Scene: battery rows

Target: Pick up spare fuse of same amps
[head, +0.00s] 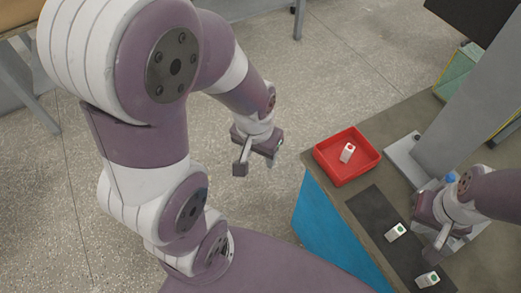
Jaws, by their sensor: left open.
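A small white block-shaped fuse with a red mark (348,153) lies in the red tray (346,177) on the table. Two similar white fuses with green marks, one nearer the tray (395,232) and one at the front (428,279), rest on the dark mat. Their amp labels are too small to read. My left gripper (257,163) is open and empty over the floor, left of the tray and apart from the table. My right gripper (434,238) is over the right side of the mat, between and right of the green-marked fuses; its jaw opening is unclear.
The dark mat (374,211) lies along the front of the blue-sided table (330,236). A grey post on a light base plate (404,158) stands behind it. A small blue item (451,178) is partly hidden by my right arm. A green bin (458,71) is beyond.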

